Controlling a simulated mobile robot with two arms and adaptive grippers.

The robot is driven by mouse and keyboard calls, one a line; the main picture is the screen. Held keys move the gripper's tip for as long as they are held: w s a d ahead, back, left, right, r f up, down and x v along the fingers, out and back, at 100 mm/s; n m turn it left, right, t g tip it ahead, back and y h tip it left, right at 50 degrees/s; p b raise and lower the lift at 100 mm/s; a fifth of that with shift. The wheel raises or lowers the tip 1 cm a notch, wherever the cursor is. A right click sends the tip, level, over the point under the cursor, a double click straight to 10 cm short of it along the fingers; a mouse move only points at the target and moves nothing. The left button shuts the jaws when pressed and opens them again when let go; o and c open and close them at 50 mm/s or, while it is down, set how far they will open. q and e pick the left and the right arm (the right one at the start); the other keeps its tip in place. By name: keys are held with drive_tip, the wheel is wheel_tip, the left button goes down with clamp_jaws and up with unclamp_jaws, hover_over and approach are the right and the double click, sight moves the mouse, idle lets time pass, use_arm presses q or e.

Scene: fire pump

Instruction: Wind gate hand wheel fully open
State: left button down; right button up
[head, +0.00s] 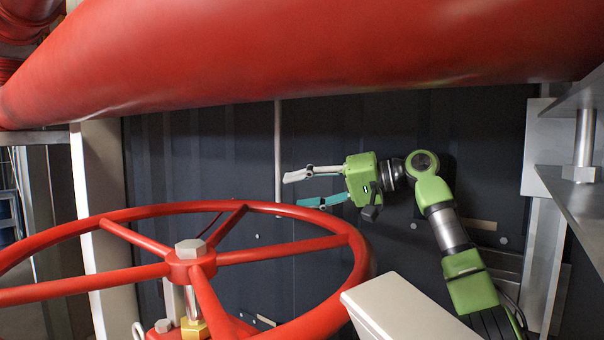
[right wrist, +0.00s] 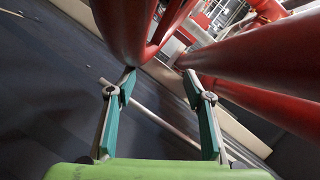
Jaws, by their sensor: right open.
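The red gate hand wheel (head: 343,270) fills the lower left of the head view. Its spokes meet at a hub with a grey hex nut (head: 190,248), above a brass nut (head: 194,328). My right gripper (head: 292,190) is open and empty, pointing left, just above and beyond the wheel's far right rim in the picture. It appears apart from the rim. In the right wrist view, the open fingers (right wrist: 159,78) point toward curved red tubing (right wrist: 122,30), apparently the wheel's rim. My left gripper is out of view.
A thick red pipe (head: 300,50) crosses above the wheel and gripper. A pale box (head: 405,310) stands at the wheel's lower right. A dark panelled wall (head: 400,130) lies behind, with grey metal framework (head: 540,190) at right.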

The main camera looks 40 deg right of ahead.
drive_tip(key=r, duration=0.1)
drive_tip(key=s+a+r, duration=0.1)
drive_tip(key=r, duration=0.1)
drive_tip(key=a+r, duration=0.1)
drive_tip(key=r, duration=0.1)
drive_tip(key=shift+s, duration=0.3)
drive_tip(key=shift+w+d+f, duration=0.1)
drive_tip(key=shift+w+d, duration=0.4)
drive_tip(key=shift+s, duration=0.1)
